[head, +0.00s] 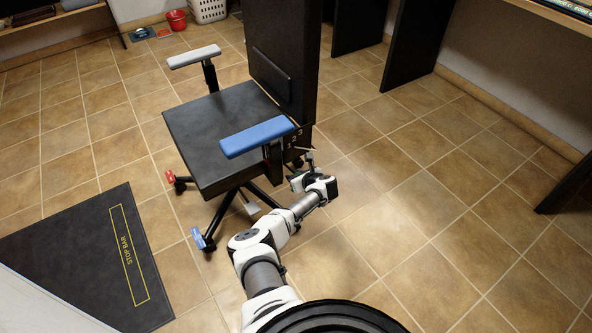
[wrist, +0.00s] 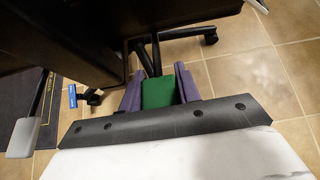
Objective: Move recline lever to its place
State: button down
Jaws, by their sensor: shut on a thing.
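The black chair (head: 215,125) has a side plate marked with numerals (head: 291,139) below its blue armrest. A thin lever with a pale tip (head: 309,155) stands out beside this plate, just above my gripper (head: 300,181). In the wrist view my gripper (wrist: 158,88) has its two purple fingers shut on a green block (wrist: 157,94). The green block looks like a lever grip, but its link to the chair is hidden. The fingers and the block cannot be made out clearly in the head view.
A pale paddle (head: 252,207) hangs below the seat. Chair legs and casters, one with a blue tab (head: 199,237) and one with a red tab (head: 169,175), spread under it. A dark mat (head: 90,262) lies at left. Tiled floor right of my arm is clear.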

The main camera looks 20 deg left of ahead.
jog(key=shift+r+g+h+p, duration=0.35)
jog(key=shift+r+p, duration=0.2)
jog(key=shift+p, duration=0.3)
jog(key=shift+w+a, duration=0.1)
jog(key=c, duration=1)
grip_release()
jog(key=shift+f, duration=0.1)
